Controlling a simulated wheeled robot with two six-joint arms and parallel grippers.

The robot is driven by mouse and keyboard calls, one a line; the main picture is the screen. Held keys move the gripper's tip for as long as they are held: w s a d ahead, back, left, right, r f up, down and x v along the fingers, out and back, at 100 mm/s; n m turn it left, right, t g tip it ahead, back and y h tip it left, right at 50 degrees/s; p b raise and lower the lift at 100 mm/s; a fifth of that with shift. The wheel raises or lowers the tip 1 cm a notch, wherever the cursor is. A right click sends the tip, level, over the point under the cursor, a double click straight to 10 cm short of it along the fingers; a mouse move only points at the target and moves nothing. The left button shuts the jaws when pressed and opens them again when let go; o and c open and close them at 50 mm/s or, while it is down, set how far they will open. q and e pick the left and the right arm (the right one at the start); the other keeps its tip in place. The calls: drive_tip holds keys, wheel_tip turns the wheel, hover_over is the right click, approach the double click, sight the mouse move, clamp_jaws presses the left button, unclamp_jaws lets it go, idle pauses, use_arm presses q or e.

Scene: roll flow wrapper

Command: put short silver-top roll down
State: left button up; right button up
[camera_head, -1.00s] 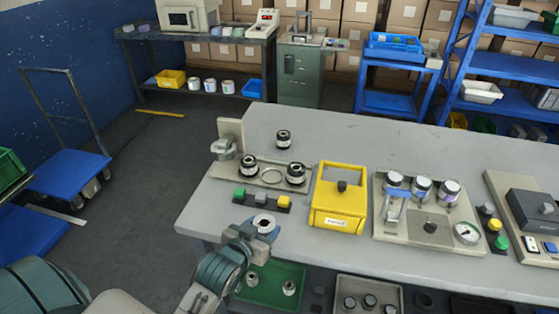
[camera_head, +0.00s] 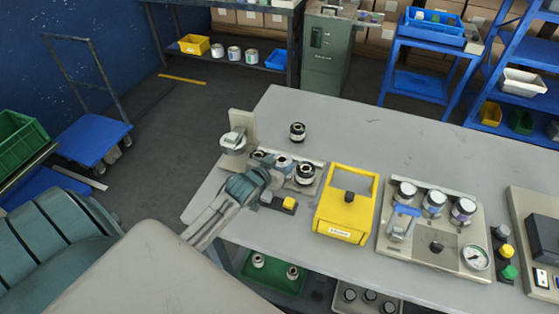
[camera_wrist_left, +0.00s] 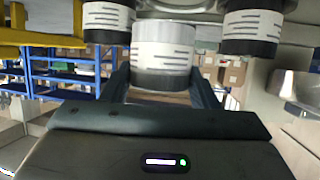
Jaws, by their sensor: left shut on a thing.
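The short silver-top roll (camera_head: 284,163) is white-sided with a silver-grey end. It is between my left gripper's (camera_head: 274,169) fingers, over the middle of the beige fixture, between a left black-top roll (camera_head: 258,156) and a right black-top roll (camera_head: 305,175). In the left wrist view, the silver-top roll (camera_wrist_left: 163,50) shows between the two fingers, with black-banded rolls on both sides. My left gripper is shut on it. The ring seen earlier at the fixture's middle is hidden. I cannot tell whether the roll touches the fixture. My right gripper is not in view.
Another black-top roll (camera_head: 297,132) stands behind the fixture. A yellow caddy (camera_head: 344,212) stands close on the right, and a beige station with a gauge (camera_head: 476,258) lies beyond it. An upright bracket (camera_head: 238,135) rises at the fixture's left end.

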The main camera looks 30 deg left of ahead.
sight(279, 164)
use_arm(q)
drive_tip(key=shift+w+a+f, duration=0.1)
drive_tip(key=shift+w+a, duration=0.7)
drive_tip(key=shift+w, duration=0.25)
wheel_tip(279, 164, down, 3)
drive_tip(key=shift+f+p, duration=0.1)
drive_tip(key=shift+p, duration=0.75)
drive_tip(key=shift+f, duration=0.15)
drive_tip(key=o, duration=0.8)
drive_tip(key=shift+f, duration=0.15)
drive_tip(key=b+v, duration=0.2)
drive_tip(key=v, duration=1)
drive_tip(key=shift+s+d, duration=0.1)
